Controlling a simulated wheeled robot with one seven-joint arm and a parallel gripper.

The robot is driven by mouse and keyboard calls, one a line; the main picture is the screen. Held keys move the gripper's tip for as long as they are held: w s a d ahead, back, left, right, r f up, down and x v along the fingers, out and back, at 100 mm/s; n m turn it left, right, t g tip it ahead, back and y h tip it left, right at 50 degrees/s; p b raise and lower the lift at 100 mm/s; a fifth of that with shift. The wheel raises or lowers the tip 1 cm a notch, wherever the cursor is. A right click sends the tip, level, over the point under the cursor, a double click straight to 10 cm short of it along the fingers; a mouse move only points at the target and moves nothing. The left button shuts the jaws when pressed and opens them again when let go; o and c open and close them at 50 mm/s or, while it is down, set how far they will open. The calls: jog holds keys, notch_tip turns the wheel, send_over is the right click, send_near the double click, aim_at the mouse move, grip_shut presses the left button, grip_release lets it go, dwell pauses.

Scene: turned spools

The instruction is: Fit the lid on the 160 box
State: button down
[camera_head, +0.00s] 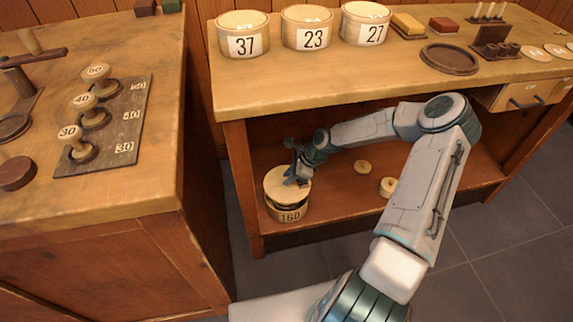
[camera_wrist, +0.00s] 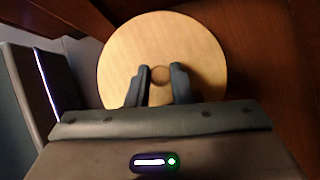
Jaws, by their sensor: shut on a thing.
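The 160 box (camera_head: 289,213) is a round wooden box with a "160" label, standing on the lower shelf at its left end. The lid (camera_head: 283,184) is a pale round disc above the box, slightly tilted, with a dark gap showing between it and the rim. In the wrist view the lid (camera_wrist: 205,55) fills the middle, with a small round knob (camera_wrist: 160,74) at its centre. My gripper (camera_head: 299,176) reaches in under the bench top; in the wrist view its two fingers (camera_wrist: 160,80) are closed on the knob from both sides.
Two small pale round pieces, one at mid-shelf (camera_head: 362,167) and one nearer the front (camera_head: 388,187), lie on the lower shelf (camera_head: 335,195). The bench top (camera_head: 300,85) overhangs my arm.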

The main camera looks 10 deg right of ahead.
jog(key=shift+w, duration=0.1)
notch_tip(320, 180, down, 4)
jog(key=b, duration=0.4)
jog(key=shift+f, duration=0.4)
jog(key=shift+a+f+p, duration=0.1)
jog(key=shift+f+p, duration=0.15)
jog(key=shift+p, duration=0.2)
dwell(1.3)
jog(key=c, duration=0.8)
grip_release()
jog(key=shift+r, duration=0.2)
jog(key=shift+r+p, duration=0.55)
jog(key=shift+p, duration=0.25)
